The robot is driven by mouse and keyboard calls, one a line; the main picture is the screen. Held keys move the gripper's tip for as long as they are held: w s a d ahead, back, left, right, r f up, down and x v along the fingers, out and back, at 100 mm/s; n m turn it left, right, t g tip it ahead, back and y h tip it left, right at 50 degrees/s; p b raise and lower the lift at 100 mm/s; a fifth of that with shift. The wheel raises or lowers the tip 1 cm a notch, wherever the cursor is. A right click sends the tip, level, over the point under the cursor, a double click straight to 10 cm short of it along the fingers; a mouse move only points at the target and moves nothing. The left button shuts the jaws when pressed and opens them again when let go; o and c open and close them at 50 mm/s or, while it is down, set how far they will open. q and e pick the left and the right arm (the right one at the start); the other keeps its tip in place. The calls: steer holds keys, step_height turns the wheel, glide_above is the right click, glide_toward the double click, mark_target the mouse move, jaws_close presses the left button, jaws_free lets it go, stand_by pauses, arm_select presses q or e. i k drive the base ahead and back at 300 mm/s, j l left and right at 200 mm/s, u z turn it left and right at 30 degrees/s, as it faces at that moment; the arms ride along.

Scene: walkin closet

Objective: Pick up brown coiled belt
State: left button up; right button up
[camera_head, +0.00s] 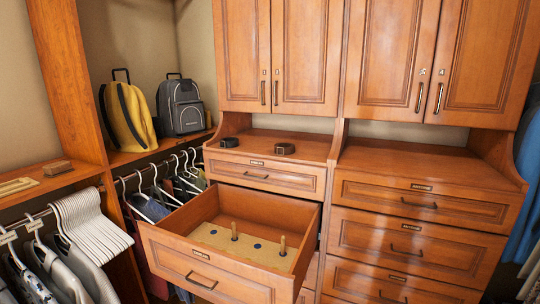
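Two small coiled belts lie on the wooden counter (300,137) above the drawers. The right one looks dark brown and is the brown coiled belt (285,149). It rests near the counter's front edge. The left one is a black coiled belt (229,142), a short way to its left and apart from it. The two are small in view, and the colour difference is slight. Neither of my grippers is in view.
Cupboards (280,55) hang above the counter. Backpacks (181,105) stand on a left shelf. Clothes on hangers (90,220) fill the left side.

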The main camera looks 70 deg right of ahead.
mark_target(281, 148)
steer(key=z, duration=0.45)
steer(key=j+z, duration=0.15)
steer(key=z, duration=0.8)
steer(key=j+z, duration=0.15)
steer(key=z, duration=0.3)
steer(key=i+l+z, duration=0.2)
steer(key=l+z, duration=0.2)
steer(key=i+l, duration=0.05)
steer(key=l, duration=0.05)
